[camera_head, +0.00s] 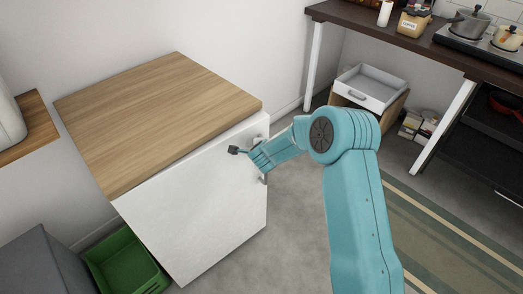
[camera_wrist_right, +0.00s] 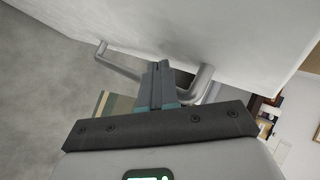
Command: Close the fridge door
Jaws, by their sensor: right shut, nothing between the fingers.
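The fridge is a low white cabinet under a wooden top (camera_head: 155,115). Its white door (camera_head: 205,205) faces the front right and stands close to the line of the top's front edge; I cannot tell whether a gap is left. A grey bar handle (camera_wrist_right: 122,69) on the door shows in the wrist view. My right gripper (camera_head: 236,150) is at the upper right of the door, in front of its face. In the wrist view its fingers (camera_wrist_right: 158,82) are together and empty, beside the handle; contact is unclear. My left gripper is out of view.
A green crate (camera_head: 125,262) sits on the floor left of the fridge. A white drawer unit (camera_head: 370,88) stands at the back, by a dark counter (camera_head: 440,52) with pots. A striped rug (camera_head: 440,235) lies at right. Grey floor is open between.

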